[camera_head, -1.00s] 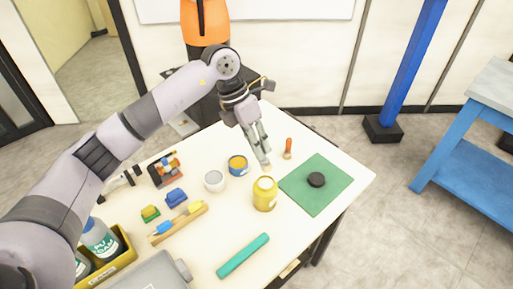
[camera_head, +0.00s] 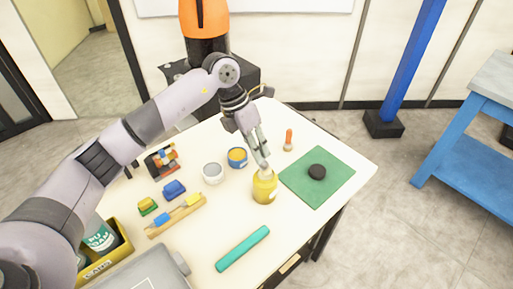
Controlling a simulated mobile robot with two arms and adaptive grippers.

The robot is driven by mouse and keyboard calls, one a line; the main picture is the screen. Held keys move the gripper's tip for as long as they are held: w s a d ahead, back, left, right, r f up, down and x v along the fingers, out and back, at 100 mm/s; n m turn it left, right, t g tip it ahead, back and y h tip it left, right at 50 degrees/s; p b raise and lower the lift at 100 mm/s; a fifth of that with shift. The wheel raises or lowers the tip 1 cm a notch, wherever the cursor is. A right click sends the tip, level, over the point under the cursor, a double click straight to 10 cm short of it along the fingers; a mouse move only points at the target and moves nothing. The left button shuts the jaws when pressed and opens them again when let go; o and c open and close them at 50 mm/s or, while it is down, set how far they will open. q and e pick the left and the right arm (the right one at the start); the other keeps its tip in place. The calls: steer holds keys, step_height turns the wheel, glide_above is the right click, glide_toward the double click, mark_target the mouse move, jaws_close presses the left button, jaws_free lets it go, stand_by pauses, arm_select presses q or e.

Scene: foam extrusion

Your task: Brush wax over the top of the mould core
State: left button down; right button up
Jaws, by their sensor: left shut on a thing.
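A black round disc, apparently the mould core (camera_head: 317,172), lies on a green mat (camera_head: 305,194) at the right of the table. A yellow can (camera_head: 265,189) stands left of the mat. My left gripper (camera_head: 260,153) is directly above the can, shut on a thin pale tool, apparently the brush (camera_head: 265,168). The tool points down, its lower end at or inside the can's mouth; the depth cannot be told. The tool partly hides the can's opening. My right gripper is not in view.
A blue can with a yellow top (camera_head: 237,158) and a white pot (camera_head: 213,174) stand left of the yellow can. An orange-handled tool (camera_head: 288,139) stands behind the mat. A teal bar (camera_head: 242,249) lies in front. A yellow crate (camera_head: 119,250) holds bottles at the lower left.

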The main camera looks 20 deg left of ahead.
arm_select(q)
steer(key=shift+s+f+b, duration=0.1)
steer(key=shift+f+b, duration=0.65)
stand_by(2.0)
steer(key=shift+r+p, duration=0.7)
steer(key=shift+r, duration=0.5)
steer(key=shift+r+p, duration=1.2)
steer(key=shift+r, duration=1.25)
